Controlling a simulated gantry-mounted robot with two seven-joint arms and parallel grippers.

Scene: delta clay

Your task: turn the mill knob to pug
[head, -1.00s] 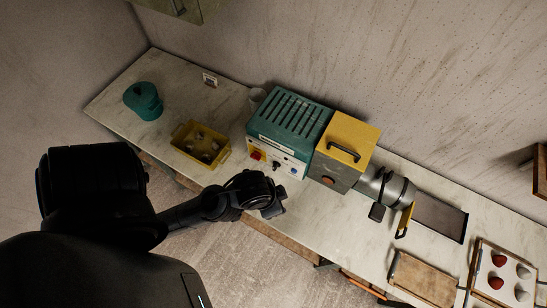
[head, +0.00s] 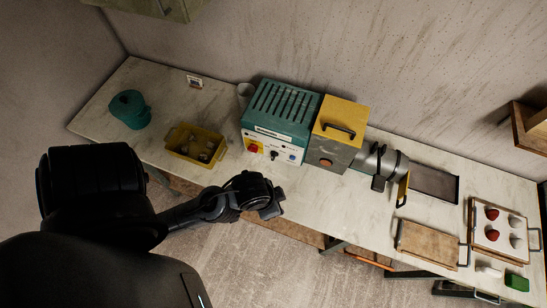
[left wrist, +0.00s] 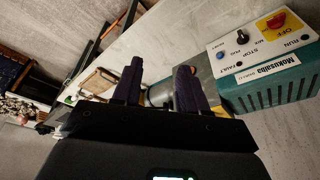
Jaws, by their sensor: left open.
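The mill is a teal box (head: 288,103) with a white control panel (head: 283,151) on its front. The black mill knob (head: 273,155) sits in the middle of the panel. In the left wrist view the panel appears upside down at top right, with the black knob (left wrist: 242,37) among the MIX, STOP and PUG labels; its pointing direction is too small to tell. My left gripper (head: 273,207) is in front of the counter, below the panel in the picture, apart from the knob. Its open fingers (left wrist: 159,82) hold nothing. My right gripper is not in view.
A red switch (head: 253,148) on a yellow plate and a blue button (head: 292,157) flank the knob. A yellow-lidded hopper (head: 341,121) and metal barrel (head: 381,162) stand right of the mill. A yellow tub (head: 195,144) stands left. Counter in front of the mill is clear.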

